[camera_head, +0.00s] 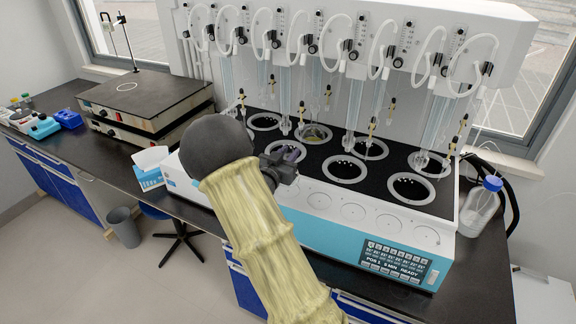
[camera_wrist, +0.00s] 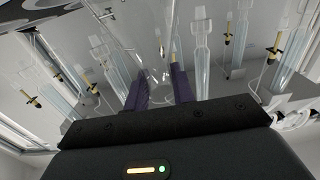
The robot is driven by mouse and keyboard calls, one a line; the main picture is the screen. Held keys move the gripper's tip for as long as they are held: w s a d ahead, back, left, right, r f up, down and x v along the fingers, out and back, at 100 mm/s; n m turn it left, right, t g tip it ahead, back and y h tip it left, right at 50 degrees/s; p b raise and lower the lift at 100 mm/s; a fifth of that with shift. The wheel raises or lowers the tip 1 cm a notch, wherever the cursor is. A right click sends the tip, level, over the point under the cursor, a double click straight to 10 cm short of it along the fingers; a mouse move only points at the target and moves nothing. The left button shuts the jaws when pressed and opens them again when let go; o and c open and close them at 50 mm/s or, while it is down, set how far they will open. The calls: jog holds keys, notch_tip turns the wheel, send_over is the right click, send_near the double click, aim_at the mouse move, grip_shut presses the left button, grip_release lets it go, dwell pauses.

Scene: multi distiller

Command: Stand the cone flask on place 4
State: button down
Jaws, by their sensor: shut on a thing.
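My gripper (camera_head: 292,155) is over the front left part of the distiller deck, close to a front-row well. In the wrist view its two dark purple fingers (camera_wrist: 160,88) are closed around clear glass, which I take to be the cone flask (camera_wrist: 160,72). The glass is faint, so its full outline and whether its base touches anything cannot be told. In the head view the flask cannot be made out behind my gripper. The multi distiller (camera_head: 335,225) has two rows of round dark wells. Which well is place 4 is not readable.
Glass tubes (camera_head: 355,100) and hoses hang above the wells. One back well (camera_head: 314,133) holds something yellowish. A blue-capped bottle (camera_head: 482,205) stands right of the distiller. A hot plate (camera_head: 145,100) and a white-blue box (camera_head: 150,167) are at left.

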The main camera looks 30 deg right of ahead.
jog(key=shift+f+p, duration=0.3)
jog(key=shift+f, duration=1.8)
jog(key=shift+f, duration=0.1)
jog(key=c, duration=1.2)
grip_release()
jog(key=shift+r, duration=0.25)
jog(key=b+v, duration=0.2)
jog(key=v, duration=1)
jog(key=shift+f, duration=0.15)
